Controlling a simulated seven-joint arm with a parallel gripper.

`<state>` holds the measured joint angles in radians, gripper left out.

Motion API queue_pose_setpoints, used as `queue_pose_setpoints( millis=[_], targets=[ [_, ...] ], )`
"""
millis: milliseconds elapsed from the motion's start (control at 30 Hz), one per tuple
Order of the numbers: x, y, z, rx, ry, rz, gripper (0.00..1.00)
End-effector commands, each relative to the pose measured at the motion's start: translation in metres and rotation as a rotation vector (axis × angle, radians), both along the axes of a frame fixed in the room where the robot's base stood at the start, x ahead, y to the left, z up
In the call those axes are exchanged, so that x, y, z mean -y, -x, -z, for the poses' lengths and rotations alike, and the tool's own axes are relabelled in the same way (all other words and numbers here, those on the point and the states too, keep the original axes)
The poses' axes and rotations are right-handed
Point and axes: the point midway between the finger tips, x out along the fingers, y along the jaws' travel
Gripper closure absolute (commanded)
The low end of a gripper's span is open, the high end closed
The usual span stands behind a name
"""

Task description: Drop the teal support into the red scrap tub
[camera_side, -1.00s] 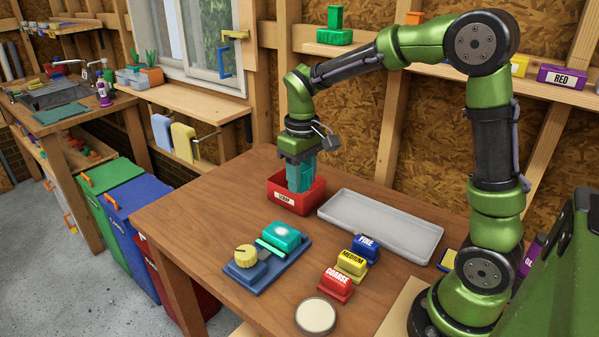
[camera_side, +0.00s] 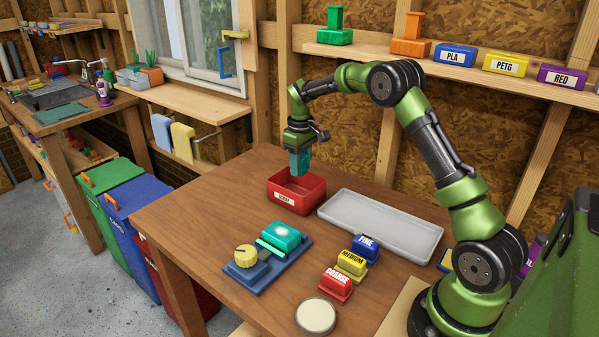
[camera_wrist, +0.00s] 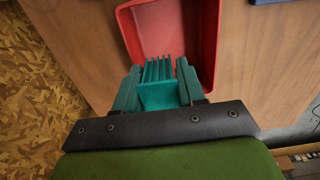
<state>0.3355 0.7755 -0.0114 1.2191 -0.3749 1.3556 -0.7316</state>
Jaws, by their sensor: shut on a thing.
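My gripper (camera_side: 300,165) is shut on the teal support (camera_wrist: 160,97), whose thin fins show between the two teal fingers in the wrist view. In the side view the fingers hide most of the support. The red scrap tub (camera_side: 296,203) stands on the bench with a white label on its front, and its visible inside looks empty. My gripper is above the tub's back part. In the wrist view the fins overlap the tub (camera_wrist: 207,50), and the gripper hides its near end.
A grey tray (camera_side: 385,228) lies right of the tub. In front are a blue fixture (camera_side: 262,278) with a teal block and yellow knob, labelled blue, yellow and red blocks (camera_side: 337,285), and a pale disc (camera_side: 316,317). A shelf (camera_side: 400,60) with labelled blocks runs along the wall.

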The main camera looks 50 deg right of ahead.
Motion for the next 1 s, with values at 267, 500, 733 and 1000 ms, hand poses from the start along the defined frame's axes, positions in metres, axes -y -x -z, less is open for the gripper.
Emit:
queue_pose_setpoints(
  millis=[267, 500, 733, 1000],
  targets=[
    [0.0, 0.0, 0.027, 0.0, -0.001, 0.001, 0.97],
    [0.0, 0.0, 0.031, 0.0, -0.001, 0.002, 0.97],
    [0.0, 0.0, 0.031, 0.001, 0.0, 0.002, 0.45],
    [0.003, 0.0, 0.03, 0.003, 0.006, 0.002, 0.31]
  ],
)
